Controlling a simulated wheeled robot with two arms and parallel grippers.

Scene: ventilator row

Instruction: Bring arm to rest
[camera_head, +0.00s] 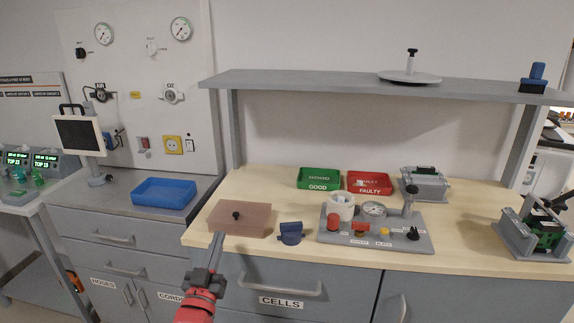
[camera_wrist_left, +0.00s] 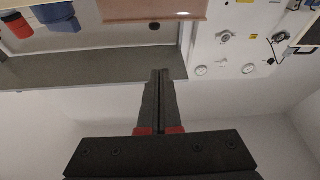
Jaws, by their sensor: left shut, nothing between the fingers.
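My left gripper (camera_head: 217,243) shows in the head view at the lower middle, in front of the wooden bench. Its fingers are shut with nothing between them, and they point up toward the pinkish-brown box lid with a black knob (camera_head: 258,219). I cannot tell from these views whether the fingertips touch anything. My right gripper is not in view.
A grey shelf (camera_head: 330,84) spans above. A blue tray (camera_head: 163,193) sits on the left counter.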

